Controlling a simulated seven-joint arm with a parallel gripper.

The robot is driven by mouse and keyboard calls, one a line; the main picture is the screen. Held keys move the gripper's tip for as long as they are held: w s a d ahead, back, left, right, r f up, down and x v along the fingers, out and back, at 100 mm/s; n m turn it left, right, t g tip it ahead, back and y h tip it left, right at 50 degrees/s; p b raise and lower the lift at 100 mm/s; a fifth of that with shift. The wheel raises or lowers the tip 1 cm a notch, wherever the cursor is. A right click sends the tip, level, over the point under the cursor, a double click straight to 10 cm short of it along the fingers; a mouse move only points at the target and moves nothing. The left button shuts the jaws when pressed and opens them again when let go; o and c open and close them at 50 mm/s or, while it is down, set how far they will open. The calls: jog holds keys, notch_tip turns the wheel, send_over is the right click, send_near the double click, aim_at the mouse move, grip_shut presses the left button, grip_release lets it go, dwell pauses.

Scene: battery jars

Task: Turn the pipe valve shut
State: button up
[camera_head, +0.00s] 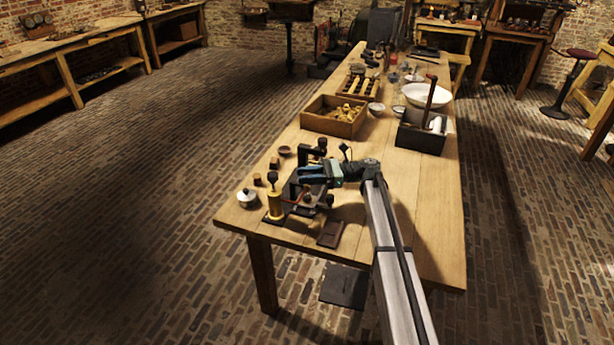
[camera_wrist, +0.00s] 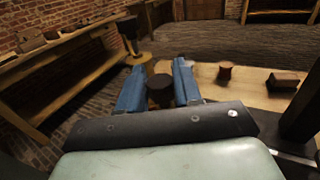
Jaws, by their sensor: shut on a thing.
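My gripper (camera_head: 304,174) has blue fingers and reaches from the right over a dark metal fixture (camera_head: 309,198) near the table's front left. In the wrist view my gripper (camera_wrist: 158,72) is shut on a dark round knob (camera_wrist: 160,91) between its fingers. No part is plainly marked as the pipe valve, and the knob's lower part is hidden. A brass post with a dark knob (camera_head: 274,203) stands just left of the fixture. It also shows beyond the fingers in the wrist view (camera_wrist: 131,40).
A lidded white pot (camera_head: 247,199), small brown blocks (camera_head: 274,163) and a small bowl (camera_head: 285,151) stand left of the fixture. A dark flat tray (camera_head: 330,234) lies in front. A wooden box (camera_head: 333,117) and a dark caddy (camera_head: 420,138) stand farther back. The table's right front is mostly clear.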

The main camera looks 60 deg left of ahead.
jog(key=shift+n+g+h, duration=0.4)
jog(key=shift+n+h, duration=0.9)
jog(key=shift+h, duration=1)
jog(key=o, duration=0.9)
notch_tip(320, 180, up, 10)
